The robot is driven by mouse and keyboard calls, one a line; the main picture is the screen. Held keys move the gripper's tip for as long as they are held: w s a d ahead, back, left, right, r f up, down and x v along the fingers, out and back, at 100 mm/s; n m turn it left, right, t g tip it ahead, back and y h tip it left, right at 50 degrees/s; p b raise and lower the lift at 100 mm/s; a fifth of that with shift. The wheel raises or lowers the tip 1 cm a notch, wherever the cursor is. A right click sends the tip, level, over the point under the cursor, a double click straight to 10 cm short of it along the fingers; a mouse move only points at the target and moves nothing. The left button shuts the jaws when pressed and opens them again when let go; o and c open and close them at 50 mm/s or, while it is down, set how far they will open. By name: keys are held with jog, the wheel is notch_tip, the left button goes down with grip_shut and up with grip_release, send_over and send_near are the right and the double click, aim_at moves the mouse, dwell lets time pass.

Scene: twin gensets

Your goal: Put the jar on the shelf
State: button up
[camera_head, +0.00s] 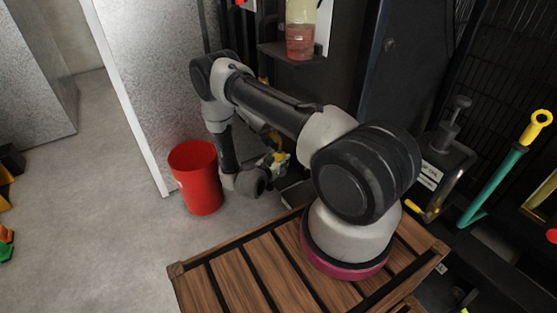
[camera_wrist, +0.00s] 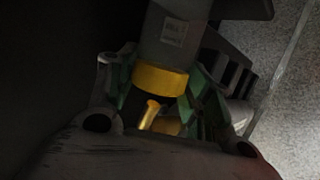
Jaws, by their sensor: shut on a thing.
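A clear jar-like vessel (camera_head: 300,40) with reddish contents low down and a pale yellowish upper part stands on a small dark ledge (camera_head: 282,52) at the top of the head view. My gripper (camera_head: 272,162) is low, beyond my arm, right of the red bucket and below that ledge. A small yellow and pale thing (camera_head: 281,157) shows at it. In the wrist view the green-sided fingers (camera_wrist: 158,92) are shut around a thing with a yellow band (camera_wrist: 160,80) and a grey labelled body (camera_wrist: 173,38). I cannot tell whether this is the task's jar.
A red bucket (camera_head: 195,177) stands on the floor left of my gripper. A speckled pale panel (camera_head: 150,75) rises behind it. Dark machinery with a labelled part (camera_head: 429,174) and a green bar with a yellow ring end (camera_head: 498,182) stand at right.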

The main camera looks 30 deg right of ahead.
jog(key=o, duration=1.1)
